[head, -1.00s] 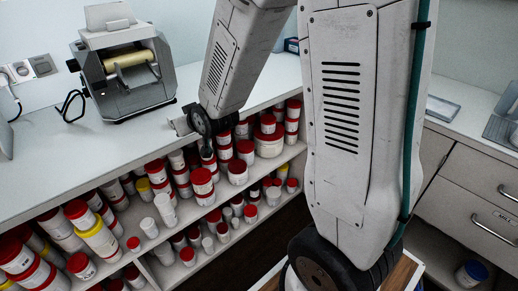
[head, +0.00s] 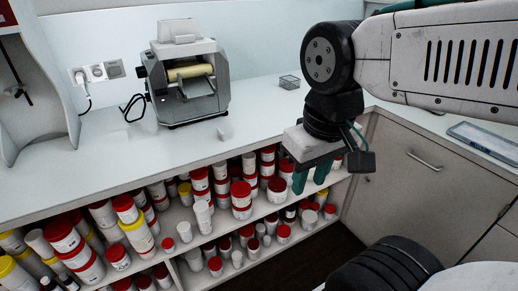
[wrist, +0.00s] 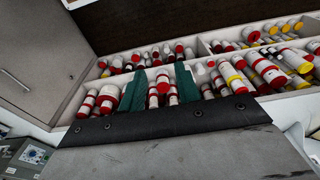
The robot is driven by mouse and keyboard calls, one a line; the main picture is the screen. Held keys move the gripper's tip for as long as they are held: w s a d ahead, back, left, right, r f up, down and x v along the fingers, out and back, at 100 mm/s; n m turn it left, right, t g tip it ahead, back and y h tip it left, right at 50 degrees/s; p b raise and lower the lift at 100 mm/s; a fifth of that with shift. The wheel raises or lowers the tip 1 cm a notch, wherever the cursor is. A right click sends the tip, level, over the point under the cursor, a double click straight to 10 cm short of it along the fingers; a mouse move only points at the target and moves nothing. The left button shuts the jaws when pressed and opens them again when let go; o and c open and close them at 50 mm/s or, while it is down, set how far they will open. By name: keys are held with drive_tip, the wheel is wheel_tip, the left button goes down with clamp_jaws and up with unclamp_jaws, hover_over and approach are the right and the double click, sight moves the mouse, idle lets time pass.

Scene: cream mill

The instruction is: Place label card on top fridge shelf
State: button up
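My gripper (head: 311,178) hangs over the counter's front edge, in front of the shelf of jars. Its two green fingers are apart and point down. In the wrist view my gripper (wrist: 156,82) shows a clear gap between its fingers, with red-lidded jars beyond and nothing held. A small pale piece (head: 222,134) lies on the counter in front of the roller mill; it is too small to tell whether it is the label card. I see no fridge or fridge shelf in either view.
The roller mill (head: 187,85) stands on the counter (head: 110,160). Red-lidded and yellow-lidded jars crowd the shelves below. A shallow tray (head: 485,139) lies at the right, above the grey cabinet (head: 415,165). The counter's middle is mostly clear.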

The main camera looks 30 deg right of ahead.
drive_tip(key=w+f+t, duration=0.3)
drive_tip(key=w+t, duration=0.1)
drive_tip(key=w, duration=1)
drive_tip(key=w+f+t, duration=0.3)
drive_tip(key=w+f, duration=0.1)
drive_tip(key=w, duration=1)
drive_tip(key=t, duration=0.7)
approach(218, 129)
drive_tip(key=shift+w+a+f, duration=0.3)
drive_tip(key=shift+w+f, duration=0.15)
drive_tip(key=shift+w, duration=0.35)
drive_tip(key=shift+w+f+t, duration=0.4)
drive_tip(key=shift+f, duration=0.15)
drive_tip(key=w, duration=0.5)
drive_tip(key=w+d+f, duration=0.1)
drive_tip(key=w, duration=0.1)
drive_tip(key=shift+w, duration=0.35)
clamp_jaws()
